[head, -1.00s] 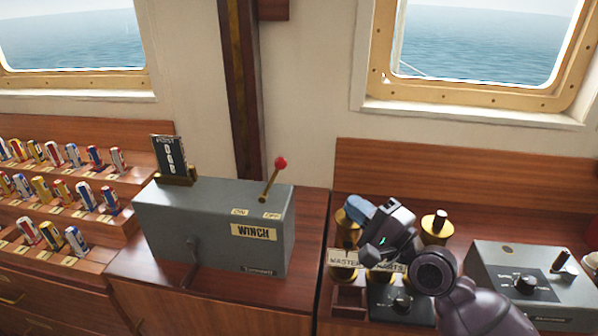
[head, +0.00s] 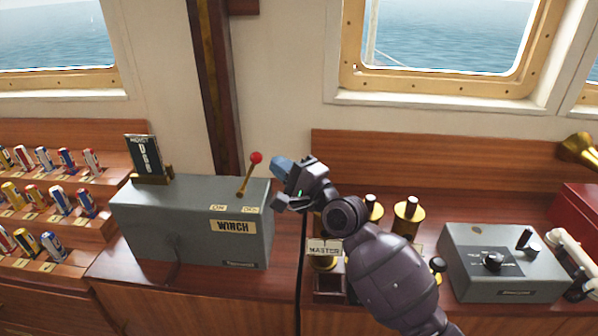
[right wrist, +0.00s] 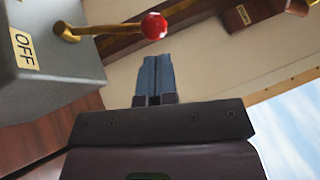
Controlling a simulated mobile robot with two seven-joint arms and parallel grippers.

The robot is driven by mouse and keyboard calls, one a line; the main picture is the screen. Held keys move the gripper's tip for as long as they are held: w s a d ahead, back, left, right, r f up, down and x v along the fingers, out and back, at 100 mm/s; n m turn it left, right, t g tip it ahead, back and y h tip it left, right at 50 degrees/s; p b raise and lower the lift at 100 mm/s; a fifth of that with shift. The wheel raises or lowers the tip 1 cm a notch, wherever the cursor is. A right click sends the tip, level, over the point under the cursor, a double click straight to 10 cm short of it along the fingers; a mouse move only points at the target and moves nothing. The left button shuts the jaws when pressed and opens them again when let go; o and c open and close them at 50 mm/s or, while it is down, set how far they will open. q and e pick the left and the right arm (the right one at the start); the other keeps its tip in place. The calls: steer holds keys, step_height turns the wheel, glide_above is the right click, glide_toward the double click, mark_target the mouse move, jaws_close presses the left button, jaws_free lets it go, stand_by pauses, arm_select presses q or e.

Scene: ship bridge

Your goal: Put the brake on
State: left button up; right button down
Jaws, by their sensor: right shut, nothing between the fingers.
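A grey winch box (head: 150,222) sits on the wooden counter. A brass lever (head: 245,182) with a red ball knob (head: 256,158) rises from its top, above the "OFF" label (head: 250,210); the "ON" label (head: 218,208) is to the left. My right gripper (head: 281,167) is shut and empty, just right of the knob, with a gap. In the right wrist view the shut blue fingers (right wrist: 153,80) point toward the lever (right wrist: 90,29), with the knob (right wrist: 153,26) beyond their tips and the "OFF" label (right wrist: 23,50) at left. No label reading "brake" is legible. My left gripper is not in view.
Brass posts (head: 407,215), a "MASTER" plate (head: 324,248) and a grey control box (head: 480,275) are on the right, partly behind my arm.

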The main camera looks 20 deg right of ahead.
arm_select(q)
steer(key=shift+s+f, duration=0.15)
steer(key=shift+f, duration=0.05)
arm_select(e)
steer(key=shift+w+a+r, duration=0.1)
steer(key=shift+a+r, duration=0.05)
steer(key=shift+a, duration=0.5)
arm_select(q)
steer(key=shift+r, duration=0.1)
